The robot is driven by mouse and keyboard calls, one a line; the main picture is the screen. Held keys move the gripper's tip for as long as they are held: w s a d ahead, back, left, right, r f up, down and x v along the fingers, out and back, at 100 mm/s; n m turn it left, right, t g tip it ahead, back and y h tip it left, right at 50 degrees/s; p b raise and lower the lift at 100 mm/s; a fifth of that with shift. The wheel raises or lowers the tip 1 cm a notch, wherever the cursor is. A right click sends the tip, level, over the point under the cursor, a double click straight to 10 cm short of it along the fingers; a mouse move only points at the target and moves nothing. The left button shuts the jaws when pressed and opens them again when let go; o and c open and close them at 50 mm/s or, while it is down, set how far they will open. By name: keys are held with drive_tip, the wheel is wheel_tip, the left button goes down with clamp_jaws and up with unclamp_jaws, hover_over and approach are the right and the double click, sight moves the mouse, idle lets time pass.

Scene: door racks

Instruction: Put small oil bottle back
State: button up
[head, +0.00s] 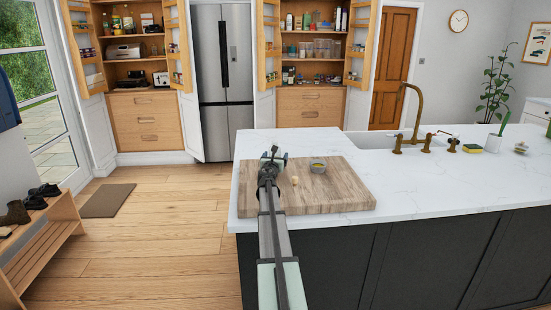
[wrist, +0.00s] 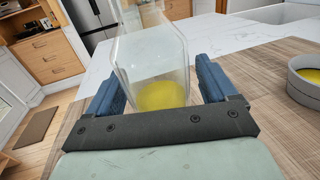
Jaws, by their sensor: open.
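A clear glass bottle (wrist: 150,55) with yellow oil at its bottom stands between the two blue fingers of my gripper (wrist: 157,78) in the wrist view. The fingers are open, with a gap showing on the right side of the bottle. The bottle's top is cut off by the picture edge. In the head view my gripper (head: 271,163) is over the left part of a wooden board (head: 335,195) and hides most of the bottle.
A grey bowl with yellow contents (head: 318,165) and a small cork-like piece (head: 294,181) are right of my gripper on the board. Open cabinets with door racks (head: 178,45) (head: 268,40) stand across the room beyond the white island (head: 430,185).

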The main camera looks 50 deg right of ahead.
drive_tip(key=shift+r, duration=0.15)
drive_tip(key=v, duration=1.1)
drive_tip(key=shift+s+a, duration=0.1)
drive_tip(key=shift+s, duration=0.05)
drive_tip(key=shift+s+a, duration=0.15)
drive_tip(key=shift+a, duration=0.2)
